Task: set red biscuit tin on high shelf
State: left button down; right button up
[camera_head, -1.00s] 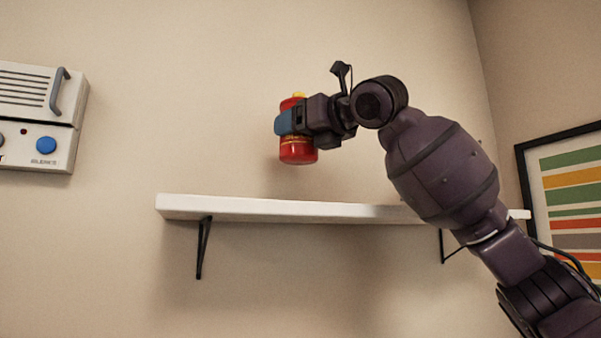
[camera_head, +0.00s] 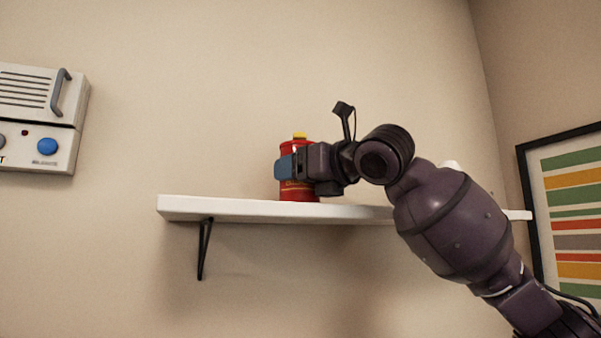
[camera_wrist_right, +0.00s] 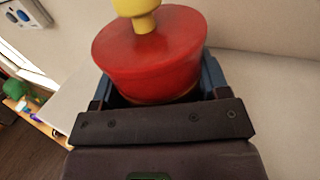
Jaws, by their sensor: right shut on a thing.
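The red biscuit tin (camera_head: 299,192) has a yellow knob on top. It is upright at the white shelf (camera_head: 230,209), with its bottom at the level of the shelf's top surface. Whether it rests on the shelf or hovers just above it, I cannot tell. My right gripper (camera_head: 290,168) is shut around the tin from the right. In the right wrist view the tin (camera_wrist_right: 150,60) sits between the blue fingers, its red lid and yellow knob facing the camera. My left gripper is not in view.
A white wall unit (camera_head: 40,120) with a handle and a blue knob hangs at the left. A framed striped picture (camera_head: 572,210) is at the right. A black bracket (camera_head: 204,248) holds the shelf. The shelf's left end is clear. A small white thing (camera_head: 451,165) shows partly behind my arm.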

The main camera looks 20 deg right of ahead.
jog(key=shift+f, duration=0.1)
jog(key=o, duration=0.6)
jog(key=shift+f, duration=0.1)
jog(key=o, duration=0.4)
jog(key=shift+r, duration=0.2)
pick_arm(q)
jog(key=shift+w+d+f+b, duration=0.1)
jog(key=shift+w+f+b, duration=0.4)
jog(key=shift+b, duration=0.75)
pick_arm(e)
jog(key=shift+v, duration=6.05)
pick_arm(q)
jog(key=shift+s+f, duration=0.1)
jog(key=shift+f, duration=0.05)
